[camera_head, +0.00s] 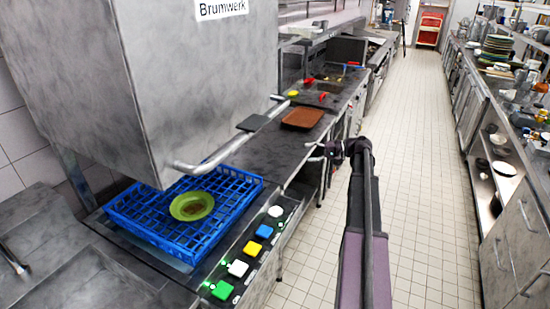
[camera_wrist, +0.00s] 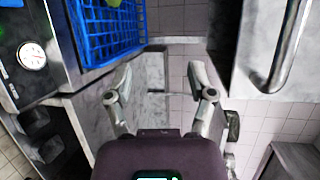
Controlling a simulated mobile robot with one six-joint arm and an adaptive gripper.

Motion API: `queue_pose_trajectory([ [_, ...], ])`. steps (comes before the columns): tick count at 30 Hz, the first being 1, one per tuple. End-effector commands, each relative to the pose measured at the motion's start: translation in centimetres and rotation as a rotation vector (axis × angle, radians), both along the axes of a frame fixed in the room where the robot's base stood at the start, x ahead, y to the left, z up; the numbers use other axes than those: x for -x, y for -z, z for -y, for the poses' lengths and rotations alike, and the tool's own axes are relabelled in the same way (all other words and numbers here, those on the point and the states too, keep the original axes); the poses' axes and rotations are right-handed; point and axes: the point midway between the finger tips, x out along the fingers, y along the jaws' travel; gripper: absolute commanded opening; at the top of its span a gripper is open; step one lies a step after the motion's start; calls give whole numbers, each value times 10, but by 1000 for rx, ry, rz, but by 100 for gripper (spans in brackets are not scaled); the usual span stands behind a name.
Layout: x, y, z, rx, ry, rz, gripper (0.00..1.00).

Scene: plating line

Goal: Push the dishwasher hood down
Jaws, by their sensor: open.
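The dishwasher hood (camera_head: 185,80) is a big grey steel box at the upper left of the head view, raised above the wash bed with a gap below it. Its bar handle (camera_head: 222,154) runs along the lower front edge. In the wrist view the hood (camera_wrist: 250,100) and its handle (camera_wrist: 287,50) are at the right. My gripper (camera_head: 316,151) is open and empty, to the right of the handle in the head view and apart from it. In the wrist view its two fingers (camera_wrist: 160,78) are spread, with nothing between them.
Under the hood is a blue rack (camera_head: 236,184) holding a green dish (camera_head: 192,206). Coloured buttons (camera_head: 252,248) line the machine's front edge. A brown tray (camera_head: 302,118) lies on the counter beyond. The tiled aisle floor (camera_head: 420,200) is clear; shelves with dishes stand at right.

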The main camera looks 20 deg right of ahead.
Motion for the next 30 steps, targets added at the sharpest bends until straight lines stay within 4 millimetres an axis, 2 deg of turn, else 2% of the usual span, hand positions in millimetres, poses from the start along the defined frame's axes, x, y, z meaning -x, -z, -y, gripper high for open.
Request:
queue_pose_trajectory([
  [8, -15, 7, -28, 0, -2, 1, 71],
  [21, -47, 19, -86, -1, -4, 0, 71],
  [30, -61, 23, -110, 0, -2, 0, 71],
])
